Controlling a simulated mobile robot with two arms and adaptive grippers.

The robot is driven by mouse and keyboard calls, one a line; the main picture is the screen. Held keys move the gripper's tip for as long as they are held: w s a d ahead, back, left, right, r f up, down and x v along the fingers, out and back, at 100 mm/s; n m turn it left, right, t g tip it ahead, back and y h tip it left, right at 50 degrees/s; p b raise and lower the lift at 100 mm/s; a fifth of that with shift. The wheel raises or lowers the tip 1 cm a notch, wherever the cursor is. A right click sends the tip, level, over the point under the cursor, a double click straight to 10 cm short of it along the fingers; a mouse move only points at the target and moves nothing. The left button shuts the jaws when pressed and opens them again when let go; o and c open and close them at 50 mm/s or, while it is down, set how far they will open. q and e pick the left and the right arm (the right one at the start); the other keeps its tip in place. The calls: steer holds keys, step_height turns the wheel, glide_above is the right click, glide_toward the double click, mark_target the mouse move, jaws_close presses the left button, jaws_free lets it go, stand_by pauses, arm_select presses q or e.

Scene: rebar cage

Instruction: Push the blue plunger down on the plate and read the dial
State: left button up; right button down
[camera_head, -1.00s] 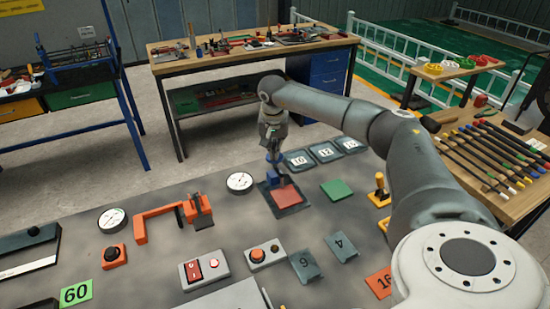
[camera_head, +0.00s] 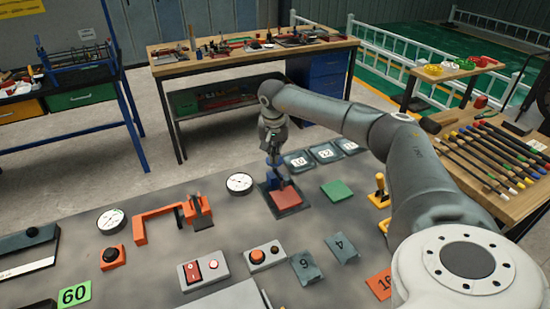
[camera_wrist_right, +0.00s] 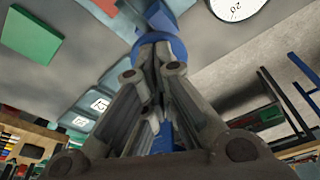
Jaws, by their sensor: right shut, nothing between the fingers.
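The blue plunger (camera_head: 273,174) stands at the back-left edge of the red plate (camera_head: 286,198) on the grey bench. My right gripper (camera_head: 273,152) is shut and points down, directly over the plunger's top. In the right wrist view the shut fingertips (camera_wrist_right: 155,50) are at the round blue knob of the plunger (camera_wrist_right: 178,50), partly hiding it; whether they touch cannot be told. The white round dial (camera_head: 239,183) lies just left of the plate. It also shows at the top of the right wrist view (camera_wrist_right: 236,5), cut off, with its needle unclear. My left gripper is not in view.
A green plate (camera_head: 337,190) lies to the right, and several dark numbered tiles (camera_head: 323,154) lie behind. An orange clamp-like fixture (camera_head: 174,213), a second dial (camera_head: 110,220) and push-button boxes (camera_head: 263,256) stand left and in front. A yellow joystick (camera_head: 380,189) stands further right.

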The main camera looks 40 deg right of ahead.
steer(key=shift+p+v, duration=0.95)
steer(key=shift+w+d+r+p, duration=0.15)
steer(key=shift+r+p, duration=1.65)
steer(key=shift+r, duration=0.7)
steer(key=shift+f, duration=0.1)
